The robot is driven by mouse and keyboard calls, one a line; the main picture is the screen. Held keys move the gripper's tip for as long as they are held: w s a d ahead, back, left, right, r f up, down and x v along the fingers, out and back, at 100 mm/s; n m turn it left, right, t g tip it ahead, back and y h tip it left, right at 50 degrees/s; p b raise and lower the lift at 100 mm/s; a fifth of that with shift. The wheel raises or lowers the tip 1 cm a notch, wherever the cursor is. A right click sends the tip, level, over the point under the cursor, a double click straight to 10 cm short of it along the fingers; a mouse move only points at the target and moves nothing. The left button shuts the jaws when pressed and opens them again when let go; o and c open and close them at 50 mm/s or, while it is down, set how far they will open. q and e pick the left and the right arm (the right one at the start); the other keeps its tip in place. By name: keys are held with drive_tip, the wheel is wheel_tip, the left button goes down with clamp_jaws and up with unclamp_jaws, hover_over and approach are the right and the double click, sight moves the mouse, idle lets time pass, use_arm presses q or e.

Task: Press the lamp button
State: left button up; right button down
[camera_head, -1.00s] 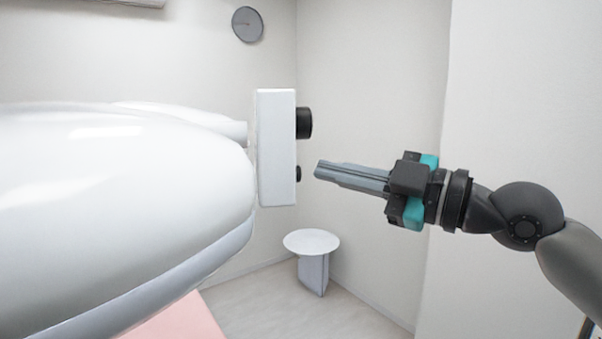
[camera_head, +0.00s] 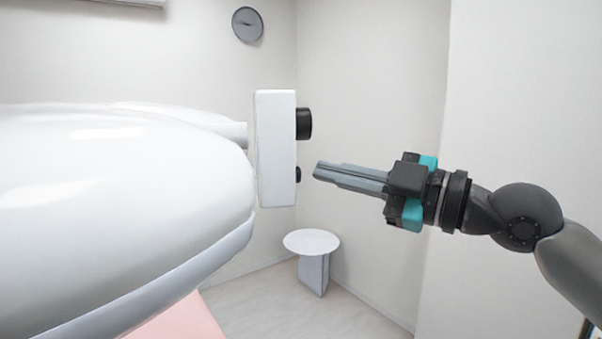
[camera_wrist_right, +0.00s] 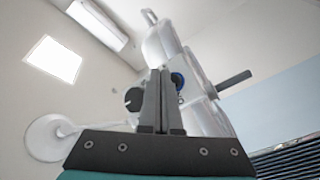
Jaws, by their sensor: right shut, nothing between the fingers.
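The lamp is a large white rounded head (camera_head: 110,200) filling the left of the head view. A white upright box (camera_head: 275,150) stands at its right end. On the box's right side are a large black knob (camera_head: 304,123) and, below it, a small black button (camera_head: 298,174). My right gripper (camera_head: 316,170) is shut and empty, pointing left, its tips a small gap to the right of the button. In the right wrist view, the shut fingers (camera_wrist_right: 158,75) lie between a dark knob (camera_wrist_right: 133,98) and a dark, blue-edged round part (camera_wrist_right: 178,80). My left gripper is not in view.
A small round white table (camera_head: 311,242) stands on the floor below the box. A pink surface (camera_head: 180,320) lies under the lamp head. A grey wall clock (camera_head: 247,24) hangs behind. A wall stands behind my right arm.

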drive_tip(key=shift+s+a, duration=0.1)
drive_tip(key=shift+a, duration=0.35)
drive_tip(key=shift+a+p, duration=0.4)
drive_tip(key=shift+p, duration=0.2)
idle(0.4)
drive_tip(key=shift+d+b, duration=0.5)
drive_tip(key=shift+d, duration=0.4)
drive_tip(key=d+b, duration=0.1)
drive_tip(key=d, duration=0.1)
drive_tip(key=d+b, duration=0.2)
drive_tip(key=w+d+b, duration=0.1)
drive_tip(key=d, duration=0.1)
drive_tip(key=shift+b, duration=0.3)
